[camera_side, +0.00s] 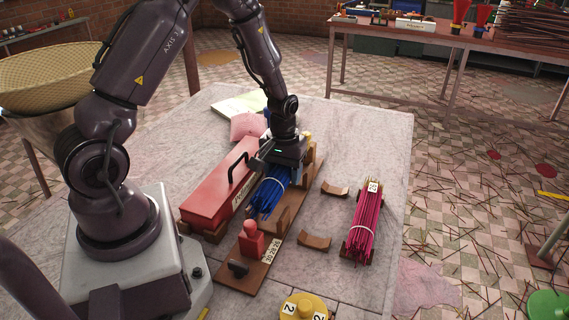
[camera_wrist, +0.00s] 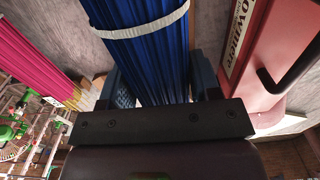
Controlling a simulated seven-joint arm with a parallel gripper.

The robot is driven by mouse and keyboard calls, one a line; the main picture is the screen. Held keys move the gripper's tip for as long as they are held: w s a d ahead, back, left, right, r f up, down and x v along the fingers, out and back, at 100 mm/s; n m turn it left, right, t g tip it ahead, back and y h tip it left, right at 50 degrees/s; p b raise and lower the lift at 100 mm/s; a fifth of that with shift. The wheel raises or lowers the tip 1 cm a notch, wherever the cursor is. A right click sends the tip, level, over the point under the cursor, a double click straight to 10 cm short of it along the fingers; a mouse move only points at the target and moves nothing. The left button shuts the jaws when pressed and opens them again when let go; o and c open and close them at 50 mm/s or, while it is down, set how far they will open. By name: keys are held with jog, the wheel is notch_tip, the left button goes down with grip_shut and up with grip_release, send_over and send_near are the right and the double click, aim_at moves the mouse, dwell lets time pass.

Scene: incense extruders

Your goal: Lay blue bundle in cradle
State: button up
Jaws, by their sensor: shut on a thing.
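The blue bundle (camera_side: 268,195) is a sheaf of thin sticks tied with a white band. My gripper (camera_side: 279,165) is shut on its far end, pointing down. In the wrist view the blue bundle (camera_wrist: 145,50) runs between the two fingers of my gripper (camera_wrist: 160,88). It is over a wooden board (camera_side: 229,274) with upright wooden pieces; I cannot tell whether it touches them. Two curved wooden rests, a far one (camera_side: 335,189) and a near one (camera_side: 314,241), form an empty cradle on the table, right of the bundle.
A magenta bundle (camera_side: 364,225) lies on supports right of the empty cradle. A red box (camera_side: 217,190) with a black handle stands close left of the blue bundle. A red knobbed piece (camera_side: 251,243) and a yellow disc (camera_side: 303,307) are nearer. Bare tabletop (camera_side: 350,135) lies beyond the cradle.

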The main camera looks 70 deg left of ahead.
jog(key=shift+f, duration=2.3)
jog(key=o, duration=1)
jog(key=shift+c, duration=0.2)
jog(key=shift+r, duration=4)
